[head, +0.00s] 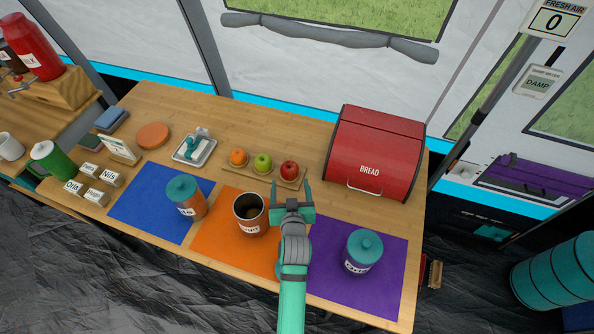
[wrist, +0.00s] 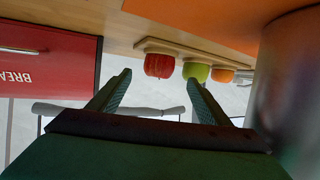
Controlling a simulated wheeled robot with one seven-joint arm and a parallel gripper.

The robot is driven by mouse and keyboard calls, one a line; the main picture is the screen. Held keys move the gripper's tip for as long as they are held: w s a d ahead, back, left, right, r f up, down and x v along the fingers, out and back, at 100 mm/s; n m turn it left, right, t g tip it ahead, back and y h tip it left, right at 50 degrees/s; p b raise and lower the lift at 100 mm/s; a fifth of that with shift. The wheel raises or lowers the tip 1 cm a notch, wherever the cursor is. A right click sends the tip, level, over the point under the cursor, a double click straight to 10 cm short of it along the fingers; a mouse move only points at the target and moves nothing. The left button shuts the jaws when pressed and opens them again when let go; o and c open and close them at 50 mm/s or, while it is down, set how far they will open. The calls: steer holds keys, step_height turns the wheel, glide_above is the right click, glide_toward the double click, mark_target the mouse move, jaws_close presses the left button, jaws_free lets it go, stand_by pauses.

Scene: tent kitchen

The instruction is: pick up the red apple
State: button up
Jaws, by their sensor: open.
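The red apple (head: 289,170) sits at the right end of a small wooden holder (head: 265,173), beside a green apple (head: 263,162) and an orange (head: 239,157). In the wrist view, which is upside down, the red apple (wrist: 159,65) appears ahead of the fingers, near the middle. My gripper (head: 291,191) is open and empty. It points toward the red apple and is apart from it, on the near side of the holder. The fingers also show in the wrist view (wrist: 158,95), spread apart.
An open canister (head: 250,226) on the orange mat (head: 222,250) stands close left of my gripper. The red bread box (head: 375,150) is to the right. Lidded canisters stand on the blue mat (head: 138,208) and purple mat (head: 385,285). The table (head: 290,125) behind the fruit is clear.

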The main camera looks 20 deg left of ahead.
mark_target(290, 169)
steer(key=x, duration=1)
steer(key=shift+r, duration=0.1)
steer(key=c, duration=1.2)
